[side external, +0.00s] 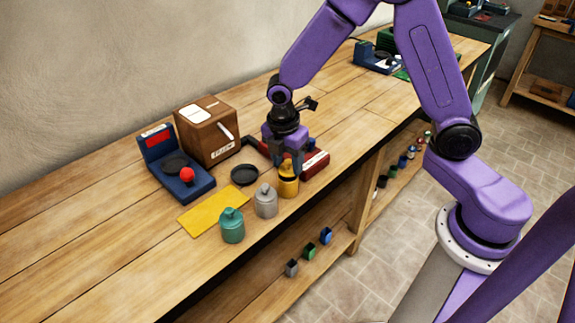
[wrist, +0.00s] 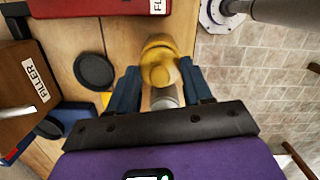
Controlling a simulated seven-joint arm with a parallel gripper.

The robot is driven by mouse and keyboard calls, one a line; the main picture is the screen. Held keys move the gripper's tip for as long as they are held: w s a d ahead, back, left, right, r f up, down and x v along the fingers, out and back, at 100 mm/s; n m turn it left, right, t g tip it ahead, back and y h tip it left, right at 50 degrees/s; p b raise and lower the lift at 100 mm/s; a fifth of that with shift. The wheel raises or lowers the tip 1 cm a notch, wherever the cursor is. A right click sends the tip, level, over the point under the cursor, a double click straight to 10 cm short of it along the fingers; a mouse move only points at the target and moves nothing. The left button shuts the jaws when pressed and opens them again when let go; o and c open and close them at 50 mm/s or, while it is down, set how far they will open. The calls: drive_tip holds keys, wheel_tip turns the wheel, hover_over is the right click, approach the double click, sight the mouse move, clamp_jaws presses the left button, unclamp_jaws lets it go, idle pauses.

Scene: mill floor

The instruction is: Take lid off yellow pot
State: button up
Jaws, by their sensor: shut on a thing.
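The yellow pot (side external: 288,187) stands near the front edge of the bench, at the right end of a row of pots; it also shows in the wrist view (wrist: 157,42). My gripper (side external: 289,166) points down over it, with a finger on either side of its yellow lid (wrist: 163,72). In the wrist view my gripper (wrist: 160,84) is shut on the lid. The fingers partly hide the lid in the side view. I cannot tell whether the lid still touches the pot's rim.
A grey pot (side external: 265,201) and a teal pot (side external: 232,226) stand to the left. A black dish (side external: 244,174), yellow mat (side external: 205,212), blue scale (side external: 185,185) and brown box (side external: 207,135) lie around. A red box (side external: 315,164) is close behind my gripper.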

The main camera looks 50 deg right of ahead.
drive_tip(key=s+d+r, duration=0.3)
drive_tip(key=s+r, duration=0.8)
drive_tip(key=s, duration=0.3)
hover_over(228, 199)
drive_tip(key=shift+m, duration=0.4)
drive_tip(key=f, duration=1.4)
drive_tip(key=shift+s+a, duration=0.1)
drive_tip(key=shift+s, duration=0.25)
drive_tip(key=shift+w+a+f, duration=0.1)
drive_tip(key=shift+w+f, duration=0.05)
drive_tip(key=shift+f, duration=0.1)
drive_tip(key=shift+w+f, duration=0.15)
drive_tip(key=shift+f, duration=1.55)
